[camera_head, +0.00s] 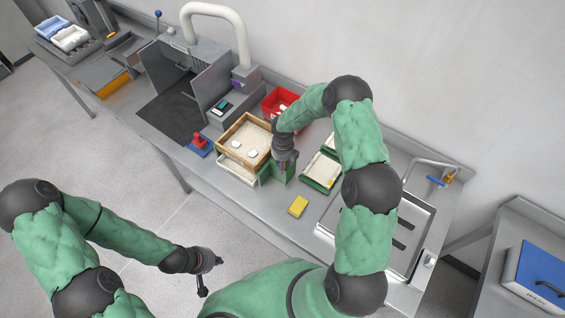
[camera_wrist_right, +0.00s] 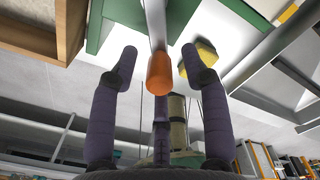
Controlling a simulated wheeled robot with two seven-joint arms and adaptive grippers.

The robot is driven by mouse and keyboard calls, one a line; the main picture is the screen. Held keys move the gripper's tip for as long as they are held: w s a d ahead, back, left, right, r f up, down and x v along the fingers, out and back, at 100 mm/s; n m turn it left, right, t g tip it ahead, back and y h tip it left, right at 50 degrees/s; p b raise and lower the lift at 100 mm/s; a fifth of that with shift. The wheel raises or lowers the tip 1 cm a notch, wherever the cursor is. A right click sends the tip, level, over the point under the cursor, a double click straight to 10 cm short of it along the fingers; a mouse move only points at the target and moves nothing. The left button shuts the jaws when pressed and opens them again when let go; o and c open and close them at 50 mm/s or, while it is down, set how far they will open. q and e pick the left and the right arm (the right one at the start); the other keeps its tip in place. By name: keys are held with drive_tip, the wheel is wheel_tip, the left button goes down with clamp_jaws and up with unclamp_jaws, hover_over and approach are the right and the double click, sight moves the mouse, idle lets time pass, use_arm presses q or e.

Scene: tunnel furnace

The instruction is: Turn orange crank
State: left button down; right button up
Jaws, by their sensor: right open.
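The orange crank's handle (camera_wrist_right: 160,73) shows in the right wrist view, at the end of a pale rod beside a green surface (camera_wrist_right: 120,22). My right gripper (camera_wrist_right: 159,85) is open, with its purple-grey fingers spread around the handle. No finger clearly touches it. In the head view my right gripper (camera_head: 285,163) points down at a green box (camera_head: 281,174) on the bench; the crank itself is hidden there. My left gripper (camera_head: 209,274) is open and empty, low over the floor in front of the bench.
A wooden-framed tray (camera_head: 222,142) stands left of my right gripper, with a red bin (camera_head: 268,104) behind. A yellow sponge (camera_head: 298,206) lies at the bench front. Green-edged trays (camera_head: 320,171) and a sink (camera_head: 411,222) lie to the right.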

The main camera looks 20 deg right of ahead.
clamp_jaws()
